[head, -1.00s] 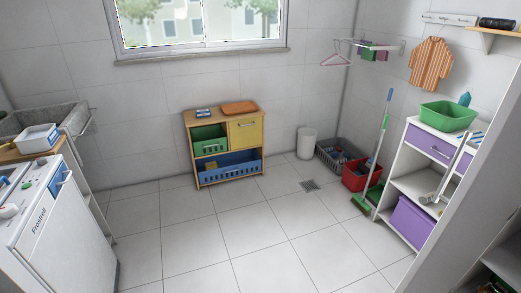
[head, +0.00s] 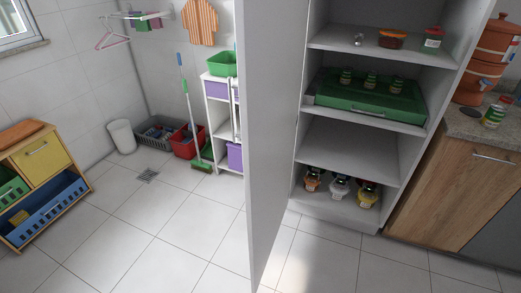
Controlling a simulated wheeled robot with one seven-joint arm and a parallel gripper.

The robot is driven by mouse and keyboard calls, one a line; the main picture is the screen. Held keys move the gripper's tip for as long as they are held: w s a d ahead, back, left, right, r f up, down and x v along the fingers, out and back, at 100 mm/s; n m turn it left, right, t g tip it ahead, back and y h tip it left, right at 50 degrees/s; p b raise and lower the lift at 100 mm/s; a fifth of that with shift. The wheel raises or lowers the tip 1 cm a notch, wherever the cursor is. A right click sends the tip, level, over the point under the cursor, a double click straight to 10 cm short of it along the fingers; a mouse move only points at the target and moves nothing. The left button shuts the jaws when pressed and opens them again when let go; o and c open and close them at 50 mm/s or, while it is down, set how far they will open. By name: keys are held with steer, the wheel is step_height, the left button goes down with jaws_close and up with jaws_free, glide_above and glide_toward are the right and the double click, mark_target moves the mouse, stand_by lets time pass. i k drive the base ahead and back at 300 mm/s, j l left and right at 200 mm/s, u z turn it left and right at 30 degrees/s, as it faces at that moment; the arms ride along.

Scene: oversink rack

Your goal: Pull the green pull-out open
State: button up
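The green pull-out (head: 330,97) sits on a middle shelf of a tall white cabinet (head: 302,165), right of centre in the head view. It is a shallow green tray with several small green-lidded jars (head: 370,80) standing in it. A grey handle shows on its front. Its front lies about level with the shelf edge, and it looks pushed in. My gripper is not in view.
A tall white panel (head: 268,130) stands upright at the cabinet's left side. A wooden counter unit (head: 440,205) adjoins on the right. The tiled floor in front is clear. A wooden unit (head: 55,190) stands far left.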

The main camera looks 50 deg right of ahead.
mark_target(408, 106)
steer(key=i+j+z, duration=0.45)
steer(key=z, duration=0.15)
steer(key=i+j+z, duration=0.4)
steer(key=j+z, duration=0.2)
steer(key=i+j+z, duration=0.1)
steer(key=j+z, duration=0.2)
steer(key=j, duration=0.15)
steer(key=j+z, duration=0.3)
steer(key=i+j, duration=0.05)
steer(key=j, duration=0.05)
